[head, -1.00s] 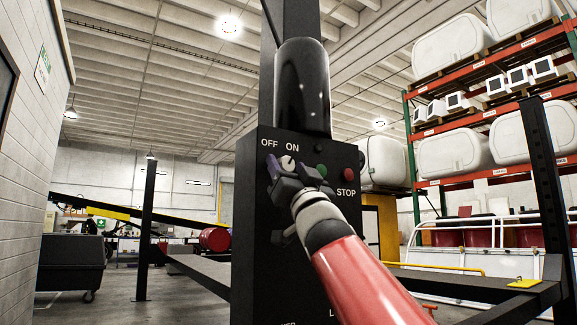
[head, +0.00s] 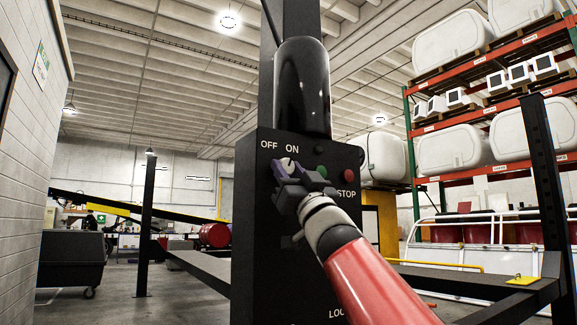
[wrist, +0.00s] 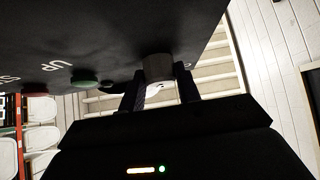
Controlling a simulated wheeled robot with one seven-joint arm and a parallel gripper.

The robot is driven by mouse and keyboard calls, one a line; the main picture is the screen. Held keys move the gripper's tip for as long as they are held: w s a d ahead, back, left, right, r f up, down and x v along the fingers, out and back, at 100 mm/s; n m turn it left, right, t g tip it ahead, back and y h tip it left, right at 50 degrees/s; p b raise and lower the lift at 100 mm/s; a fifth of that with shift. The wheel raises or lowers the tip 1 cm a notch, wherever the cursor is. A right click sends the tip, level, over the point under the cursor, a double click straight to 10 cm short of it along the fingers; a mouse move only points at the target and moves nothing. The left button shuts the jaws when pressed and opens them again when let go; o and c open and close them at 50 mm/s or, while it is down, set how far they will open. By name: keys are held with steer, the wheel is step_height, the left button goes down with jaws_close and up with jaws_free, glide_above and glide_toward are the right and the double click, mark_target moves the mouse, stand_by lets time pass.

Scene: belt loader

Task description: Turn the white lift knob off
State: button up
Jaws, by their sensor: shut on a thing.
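The white lift knob (head: 287,163) is on the front of the black control box, below the OFF and ON labels. It is partly hidden by my gripper (head: 293,168). In the wrist view the knob (wrist: 157,67) shows as a dull grey cylinder on the dark panel, between the two fingers of my gripper (wrist: 160,88). The gripper is shut on the knob. The direction in which the knob points is hard to tell.
On the black control box (head: 252,225), a green button (head: 321,171) and a red STOP button (head: 348,175) sit close to the right of my gripper. A black post rises behind the box. Lift ramps, a dark bin (head: 70,262) and tall shelving lie beyond.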

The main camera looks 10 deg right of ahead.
steer(key=n+g+y+p, duration=0.1)
steer(key=n+y, duration=0.1)
steer(key=n, duration=0.1)
steer(key=n+g+y+p, duration=0.1)
steer(key=n+g+y, duration=0.1)
steer(key=n+y, duration=0.1)
steer(key=n+g+y+p, duration=0.1)
steer(key=n+g+y, duration=0.1)
steer(key=n, duration=0.2)
steer(key=shift+w+d+r+y, duration=0.1)
steer(key=shift+d+r+y, duration=0.1)
steer(key=shift+d+y, duration=0.1)
steer(key=n+g+y, duration=0.2)
steer(key=n+g, duration=0.2)
steer(key=shift+n+p, duration=0.3)
steer(key=shift+p, duration=0.1)
steer(key=shift+d+n+g, duration=0.1)
steer(key=shift+n+g, duration=1.8)
steer(key=shift+n, duration=0.4)
steer(key=o, duration=1)
